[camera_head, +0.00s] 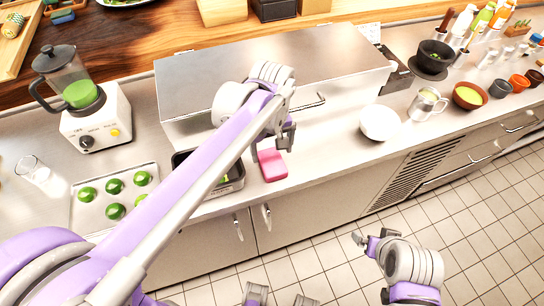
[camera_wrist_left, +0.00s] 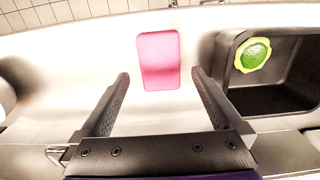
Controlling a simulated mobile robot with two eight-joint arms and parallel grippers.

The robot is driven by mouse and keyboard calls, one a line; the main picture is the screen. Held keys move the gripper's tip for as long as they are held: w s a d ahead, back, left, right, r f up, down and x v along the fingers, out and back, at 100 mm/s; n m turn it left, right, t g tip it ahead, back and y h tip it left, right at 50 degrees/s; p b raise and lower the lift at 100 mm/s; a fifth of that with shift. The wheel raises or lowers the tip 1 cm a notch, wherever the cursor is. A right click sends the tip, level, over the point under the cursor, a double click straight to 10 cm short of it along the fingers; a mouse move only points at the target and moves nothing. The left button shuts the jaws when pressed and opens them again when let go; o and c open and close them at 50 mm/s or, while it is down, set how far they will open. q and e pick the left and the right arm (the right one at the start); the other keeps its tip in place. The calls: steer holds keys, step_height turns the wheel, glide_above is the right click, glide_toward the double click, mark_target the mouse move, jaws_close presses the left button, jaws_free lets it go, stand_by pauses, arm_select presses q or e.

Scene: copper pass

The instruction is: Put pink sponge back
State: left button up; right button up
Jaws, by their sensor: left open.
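The pink sponge (camera_head: 272,165) lies flat on the steel counter near its front edge. In the left wrist view the sponge (camera_wrist_left: 158,60) is just beyond the fingertips, roughly centred between them. My left gripper (camera_head: 272,144) is open and empty, right behind the sponge in the head view; it also shows at the bottom of the left wrist view (camera_wrist_left: 159,80). A black tray (camera_head: 235,184) is left of the sponge; in the left wrist view a green-skinned fruit piece (camera_wrist_left: 255,53) is in it. My right gripper (camera_head: 372,240) hangs over the floor in front of the counter; its jaws are too small to read.
A large steel box (camera_head: 340,72) stands behind the sponge. A white bowl (camera_head: 379,122) is to the right. A blender (camera_head: 85,105) and a tray of limes (camera_head: 80,213) are to the left. The counter between sponge and bowl is clear.

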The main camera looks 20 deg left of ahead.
mark_target(272, 161)
arm_select(q)
step_height(272, 161, up, 7)
steer(key=shift+f, duration=0.2)
stand_by(0.6)
